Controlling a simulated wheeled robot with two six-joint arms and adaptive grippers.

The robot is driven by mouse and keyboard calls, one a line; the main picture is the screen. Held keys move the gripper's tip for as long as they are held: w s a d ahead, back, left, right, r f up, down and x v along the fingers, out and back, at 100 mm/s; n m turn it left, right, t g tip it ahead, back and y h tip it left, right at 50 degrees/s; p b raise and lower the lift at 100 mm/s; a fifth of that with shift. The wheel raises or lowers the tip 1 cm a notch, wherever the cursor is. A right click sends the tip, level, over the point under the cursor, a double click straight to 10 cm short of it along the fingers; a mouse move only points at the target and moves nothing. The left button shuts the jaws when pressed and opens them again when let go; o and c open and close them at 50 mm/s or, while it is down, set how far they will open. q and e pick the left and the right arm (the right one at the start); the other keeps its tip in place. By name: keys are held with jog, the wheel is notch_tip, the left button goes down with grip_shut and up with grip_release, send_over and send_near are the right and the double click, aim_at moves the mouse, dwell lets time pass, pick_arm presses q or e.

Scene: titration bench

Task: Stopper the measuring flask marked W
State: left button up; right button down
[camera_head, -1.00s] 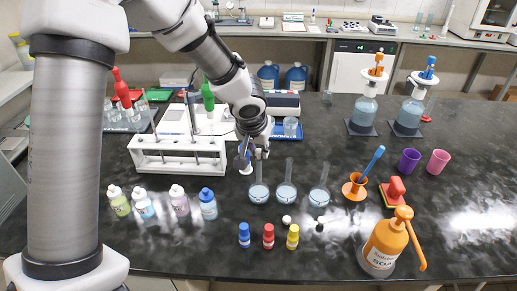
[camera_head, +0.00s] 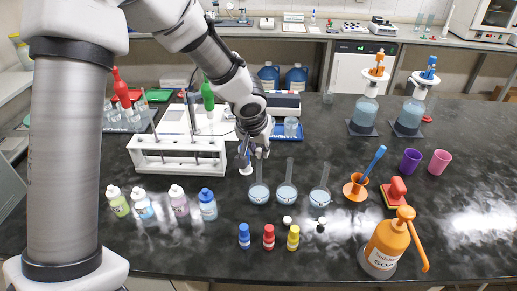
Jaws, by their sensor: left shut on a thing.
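Three measuring flasks with pale blue liquid stand upright in a row: the left flask (camera_head: 259,192), the middle flask (camera_head: 286,192) and the right flask (camera_head: 320,196). Their marks are too small to read, so I cannot tell which is W. My left gripper (camera_head: 248,156) points down just left of the left flask's neck. It is shut on a small white stopper (camera_head: 246,170), mostly hidden by the fingers. Two more small stoppers lie in front of the flasks: a white stopper (camera_head: 287,220) and a white and dark stopper (camera_head: 321,221). My right gripper is out of view.
A white tube rack (camera_head: 178,157) stands left of my gripper. Several small bottles (camera_head: 180,203) stand front left. Blue, red (camera_head: 268,238) and yellow bottles stand at the front. An orange funnel (camera_head: 355,189) and a soap bottle (camera_head: 384,247) are to the right.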

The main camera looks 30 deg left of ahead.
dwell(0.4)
pick_arm(q)
jog(key=shift+f+b, duration=0.15)
jog(key=shift+b, duration=0.25)
dwell(0.6)
dwell(0.4)
jog(key=o, duration=1.3)
jog(key=shift+c, duration=0.2)
jog(key=shift+s+r+p, duration=0.1)
jog(key=shift+r+p, duration=2.35)
jog(key=shift+r, duration=1.1)
